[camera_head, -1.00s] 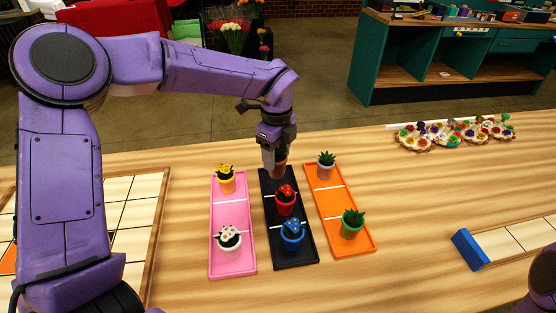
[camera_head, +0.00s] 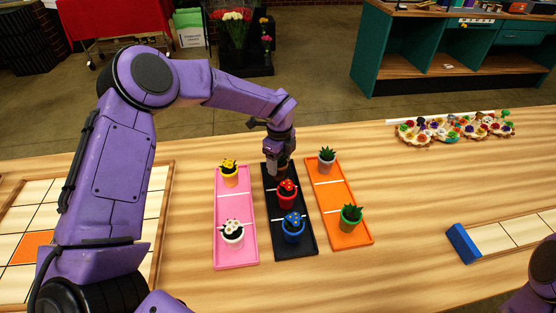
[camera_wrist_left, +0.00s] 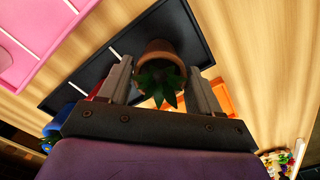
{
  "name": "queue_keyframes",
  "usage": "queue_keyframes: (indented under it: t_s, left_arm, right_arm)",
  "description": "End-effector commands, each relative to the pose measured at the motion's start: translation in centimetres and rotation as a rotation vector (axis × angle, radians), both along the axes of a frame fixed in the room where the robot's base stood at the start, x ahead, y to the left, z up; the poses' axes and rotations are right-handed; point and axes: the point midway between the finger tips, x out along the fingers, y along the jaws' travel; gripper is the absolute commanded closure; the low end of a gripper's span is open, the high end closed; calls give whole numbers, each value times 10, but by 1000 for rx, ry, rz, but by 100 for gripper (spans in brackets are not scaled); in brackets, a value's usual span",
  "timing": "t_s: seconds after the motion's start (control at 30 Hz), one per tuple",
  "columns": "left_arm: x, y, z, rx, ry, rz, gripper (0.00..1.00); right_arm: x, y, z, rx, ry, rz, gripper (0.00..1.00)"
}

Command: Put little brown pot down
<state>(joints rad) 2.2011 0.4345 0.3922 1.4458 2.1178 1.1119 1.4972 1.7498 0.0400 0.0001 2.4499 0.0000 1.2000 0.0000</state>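The little brown pot (camera_wrist_left: 161,47) with a spiky green plant (camera_wrist_left: 158,86) is between the fingers of my left gripper (camera_wrist_left: 160,72) in the left wrist view. In the head view my left gripper (camera_head: 276,170) is low over the far end of the black tray (camera_head: 308,244) and mostly hides the pot. Only a bit of its plant (camera_head: 283,160) shows. I cannot tell whether the pot's base touches the tray. My right gripper is not in view.
The black tray also holds a red-flowered pot (camera_head: 286,194) and a blue-flowered pot (camera_head: 293,230). The pink tray (camera_head: 235,206) at left and orange tray (camera_head: 331,197) at right each hold two potted plants. A blue-ended wooden tray (camera_head: 463,243) lies far right.

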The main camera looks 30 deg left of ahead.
Motion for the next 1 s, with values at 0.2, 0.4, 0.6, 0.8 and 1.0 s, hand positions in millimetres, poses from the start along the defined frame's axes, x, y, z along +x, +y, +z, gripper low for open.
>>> queue_keyframes:
  t_s: [0.2,0.4,0.6,0.8,1.0]
  left_arm:
    - [0,0,0,0,1,0,16]
    - [0,0,9,0,0,-1,16]
    - [1,0,47,-1,-7,1,16]
    - [0,-1,97,-2,-4,0,16]
    - [0,0,121,1,0,0,16]
  right_arm:
    - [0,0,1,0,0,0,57]
    - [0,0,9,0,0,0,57]
    - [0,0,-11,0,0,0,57]
    - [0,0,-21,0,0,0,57]
    - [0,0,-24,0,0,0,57]
